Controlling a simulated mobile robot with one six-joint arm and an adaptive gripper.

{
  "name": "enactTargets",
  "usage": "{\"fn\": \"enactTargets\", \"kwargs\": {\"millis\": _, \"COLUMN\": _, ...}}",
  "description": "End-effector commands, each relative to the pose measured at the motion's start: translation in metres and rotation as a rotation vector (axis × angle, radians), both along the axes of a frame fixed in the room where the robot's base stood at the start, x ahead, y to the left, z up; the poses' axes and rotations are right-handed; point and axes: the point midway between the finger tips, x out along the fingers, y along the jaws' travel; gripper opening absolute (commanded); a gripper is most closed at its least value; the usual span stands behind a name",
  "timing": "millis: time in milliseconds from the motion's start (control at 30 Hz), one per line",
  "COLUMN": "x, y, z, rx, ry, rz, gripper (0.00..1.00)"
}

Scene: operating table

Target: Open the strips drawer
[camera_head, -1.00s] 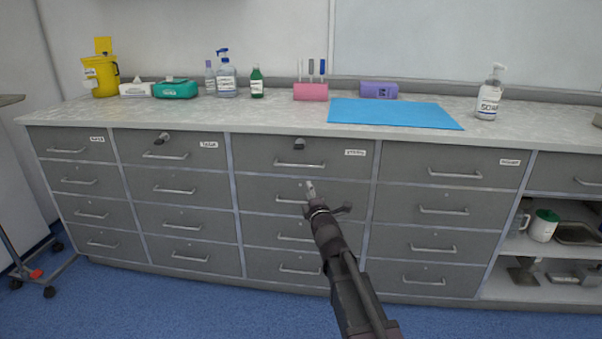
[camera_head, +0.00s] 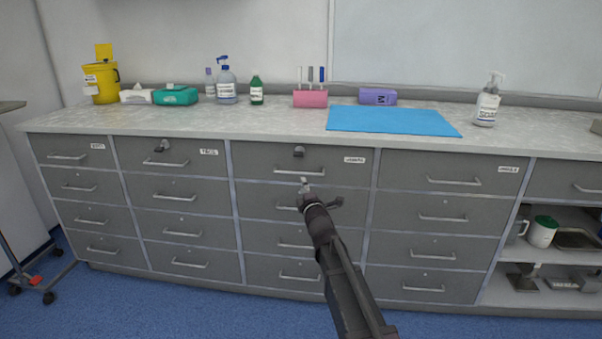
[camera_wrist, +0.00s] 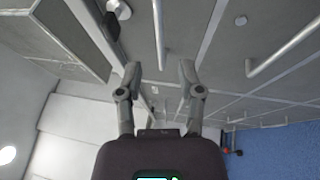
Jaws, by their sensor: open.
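The strips drawer (camera_head: 265,158) appears to be the shut top drawer of the third column, with a white label (camera_head: 355,160) too blurred to read surely. It has a bar handle (camera_head: 299,172) and a dark lock (camera_head: 299,152) above it. My gripper (camera_head: 305,186) is just below that handle in the head view. In the wrist view my gripper (camera_wrist: 159,72) is open and empty. The handle (camera_wrist: 160,35) runs ahead of the gap between the fingers, and the lock (camera_wrist: 118,8) is at the upper left. I see no contact with the handle.
The second drawer's handle (camera_wrist: 285,48) is at the right of the wrist view. Neighbouring drawers are shut. The counter (camera_head: 280,121) holds bottles, a pink pen holder (camera_head: 310,99) and a blue mat (camera_head: 393,120). The blue floor (camera_head: 200,305) in front of the drawers is clear.

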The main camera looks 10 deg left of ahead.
Motion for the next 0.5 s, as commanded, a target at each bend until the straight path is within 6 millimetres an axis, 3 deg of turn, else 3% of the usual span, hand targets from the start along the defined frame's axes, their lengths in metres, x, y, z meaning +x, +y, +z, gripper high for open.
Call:
{"fn": "enactTargets", "kwargs": {"millis": 200, "x": 0.036, "y": 0.014, "z": 0.008, "rx": 0.000, "ry": 0.000, "rz": 0.001, "gripper": 0.48}}
{"fn": "enactTargets", "kwargs": {"millis": 500, "x": 0.065, "y": 0.025, "z": 0.013, "rx": 0.001, "ry": 0.000, "rz": 0.000, "gripper": 0.48}}
